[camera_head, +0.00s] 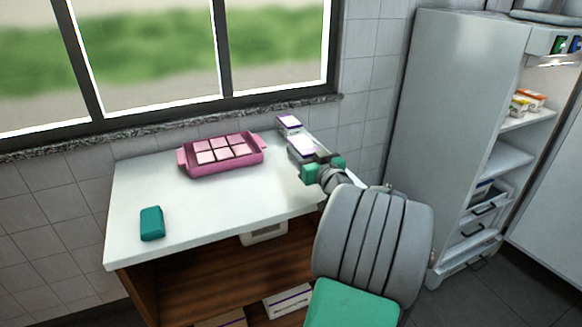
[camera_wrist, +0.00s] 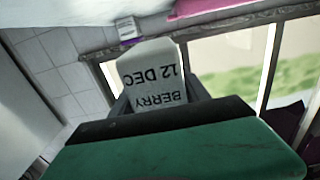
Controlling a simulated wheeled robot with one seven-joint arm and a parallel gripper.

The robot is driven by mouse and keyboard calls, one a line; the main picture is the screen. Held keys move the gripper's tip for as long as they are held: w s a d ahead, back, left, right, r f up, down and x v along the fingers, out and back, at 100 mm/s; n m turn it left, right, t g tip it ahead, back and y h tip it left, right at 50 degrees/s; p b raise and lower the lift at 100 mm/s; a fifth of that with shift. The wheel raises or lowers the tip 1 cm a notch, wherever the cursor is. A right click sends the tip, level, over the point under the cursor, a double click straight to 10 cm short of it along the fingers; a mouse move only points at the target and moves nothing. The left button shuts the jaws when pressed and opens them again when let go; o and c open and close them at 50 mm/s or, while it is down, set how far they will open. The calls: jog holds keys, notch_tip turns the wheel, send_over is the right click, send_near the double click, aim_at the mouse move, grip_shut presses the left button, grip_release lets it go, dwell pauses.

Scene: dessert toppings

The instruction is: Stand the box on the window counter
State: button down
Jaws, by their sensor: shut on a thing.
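My gripper (camera_head: 319,160) is shut on a pale box (camera_head: 301,147) with purple on its side, at the right end of the white window counter (camera_head: 140,190). In the wrist view the held box (camera_wrist: 150,70) shows the label "BERRY 12 DEC", upside down in the picture, between the fingers (camera_wrist: 155,100). I cannot tell whether the held box touches the counter. A similar white and purple box (camera_head: 288,122) stands just behind it at the counter's back right; it also shows in the wrist view (camera_wrist: 128,28).
A pink tray (camera_head: 190,170) with pale square pieces is left of the held box. A teal item (camera_head: 152,223) lies at the counter's front left. Boxes (camera_head: 288,301) sit on the shelf below. An open fridge (camera_head: 455,120) stands right. The counter's middle front is clear.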

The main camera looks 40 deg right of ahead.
aim_at(295, 167)
jog(key=shift+w+a+f, duration=0.25)
jog(key=shift+w+f, duration=0.15)
jog(key=shift+f, duration=0.1)
jog(key=shift+w+a+f, duration=0.25)
jog(key=shift+w+f, duration=0.15)
jog(key=shift+f, duration=0.1)
jog(key=shift+w+a+f, duration=0.1)
jog(key=shift+w+f, duration=0.1)
jog(key=shift+f, duration=0.8)
jog(key=shift+w+a+f, duration=0.1)
jog(key=shift+w+f, duration=0.05)
jog(key=shift+f, duration=0.8)
jog(key=shift+f+b, duration=0.2)
jog(key=shift+b, duration=0.25)
jog(key=c, duration=0.5)
grip_release()
jog(key=shift+r+p, duration=0.3)
jog(key=shift+p, duration=0.1)
jog(key=b+v, duration=0.1)
jog(key=v, duration=1.1)
jog(key=shift+f+b, duration=0.15)
jog(key=shift+b, duration=0.25)
